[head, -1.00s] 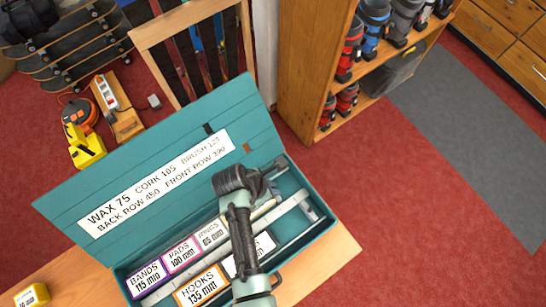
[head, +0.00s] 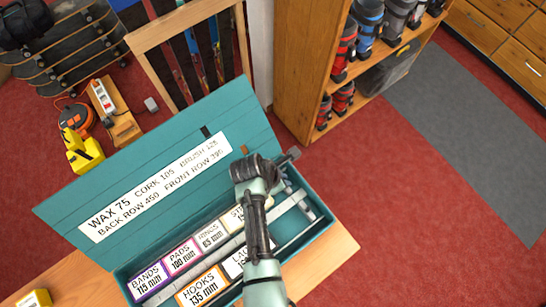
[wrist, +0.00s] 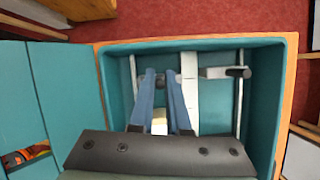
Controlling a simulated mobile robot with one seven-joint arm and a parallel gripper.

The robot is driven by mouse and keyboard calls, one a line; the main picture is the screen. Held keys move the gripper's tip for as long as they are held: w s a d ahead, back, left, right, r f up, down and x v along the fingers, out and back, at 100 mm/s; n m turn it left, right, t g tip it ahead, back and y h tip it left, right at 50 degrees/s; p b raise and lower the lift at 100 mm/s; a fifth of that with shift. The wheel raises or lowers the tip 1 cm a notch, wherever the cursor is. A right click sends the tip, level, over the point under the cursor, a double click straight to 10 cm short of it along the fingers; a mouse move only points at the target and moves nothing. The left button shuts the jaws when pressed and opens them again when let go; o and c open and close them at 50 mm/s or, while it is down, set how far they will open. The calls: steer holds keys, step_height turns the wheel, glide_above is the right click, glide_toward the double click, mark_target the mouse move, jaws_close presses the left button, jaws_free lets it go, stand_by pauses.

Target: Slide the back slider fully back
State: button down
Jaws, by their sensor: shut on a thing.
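The teal box (head: 325,229) is open, its lid leaning back. In the wrist view, my gripper (wrist: 163,75) points down into the back lane, at the left there. Its blue fingers are shut on a small grey part between the tips, which appears to be the back slider (wrist: 136,82); its dark end shows just left of the fingers, by the back rail (wrist: 133,66). The fingers hide much of it. A cream block (wrist: 159,122) lies between the fingers, nearer the palm. In the head view, my wrist hides the fingertips and this slider.
The front slider (wrist: 222,72) stands across the front lane, by the front rail (wrist: 238,108). A pale divider (wrist: 190,68) separates the lanes. Labelled blocks fill both rows, including BANDS (head: 147,281) and HOOKS (head: 202,286). A yellow block (head: 35,299) lies on the bench outside.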

steer(key=shift+w+d, duration=0.3)
steer(key=shift+d, duration=0.15)
steer(key=shift+r, duration=0.1)
steer(key=c, duration=0.9)
jaws_free()
steer(key=shift+a+r, duration=0.1)
steer(key=shift+a, duration=0.05)
steer(key=v, duration=1.2)
steer(key=shift+s+r, duration=0.1)
steer(key=shift+r, duration=0.2)
